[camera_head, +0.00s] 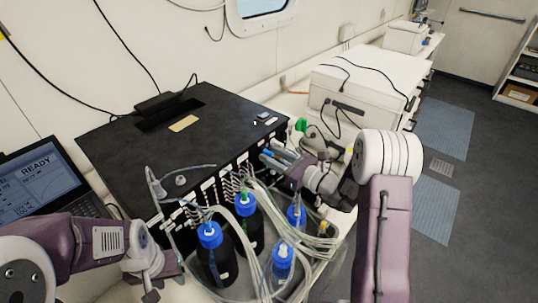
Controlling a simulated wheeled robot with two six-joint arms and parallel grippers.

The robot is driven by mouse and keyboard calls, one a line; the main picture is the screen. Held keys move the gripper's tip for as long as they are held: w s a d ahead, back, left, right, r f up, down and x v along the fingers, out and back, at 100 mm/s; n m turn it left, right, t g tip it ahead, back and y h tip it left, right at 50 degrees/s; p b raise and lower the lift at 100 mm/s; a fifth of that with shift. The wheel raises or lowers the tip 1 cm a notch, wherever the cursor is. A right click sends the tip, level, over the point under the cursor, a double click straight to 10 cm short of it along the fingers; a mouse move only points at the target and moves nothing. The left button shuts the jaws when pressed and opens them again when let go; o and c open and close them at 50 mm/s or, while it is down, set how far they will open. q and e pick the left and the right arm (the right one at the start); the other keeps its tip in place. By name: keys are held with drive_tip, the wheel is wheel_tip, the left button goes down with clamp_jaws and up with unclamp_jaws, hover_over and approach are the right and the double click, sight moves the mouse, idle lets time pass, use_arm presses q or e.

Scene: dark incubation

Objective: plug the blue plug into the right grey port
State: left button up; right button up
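The black instrument box (150,130) stands on the bench, with a row of fittings and tubes along its front face. My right gripper (274,157) reaches from the right to the right part of this face. Small blue patches show at its fingertips, but I cannot tell whether they are the blue plug. I cannot make out the right grey port; the gripper partly covers that area. My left gripper (172,263) is low at the left, beside the bottles and apart from the box's right end. Its fingers are not clear.
Several bottles with blue caps (209,235) and pale tubes (262,225) stand in front of the box. A laptop (40,178) reading READY is at the left. A white instrument (370,80) stands behind at the right. A small green object (300,125) is near the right gripper.

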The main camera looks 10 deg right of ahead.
sight(277, 158)
drive_tip(key=shift+c, duration=0.2)
idle(0.6)
clamp_jaws()
idle(1.2)
drive_tip(key=shift+d, duration=0.1)
drive_tip(key=shift+b+v, duration=0.4)
drive_tip(key=shift+v, duration=2.55)
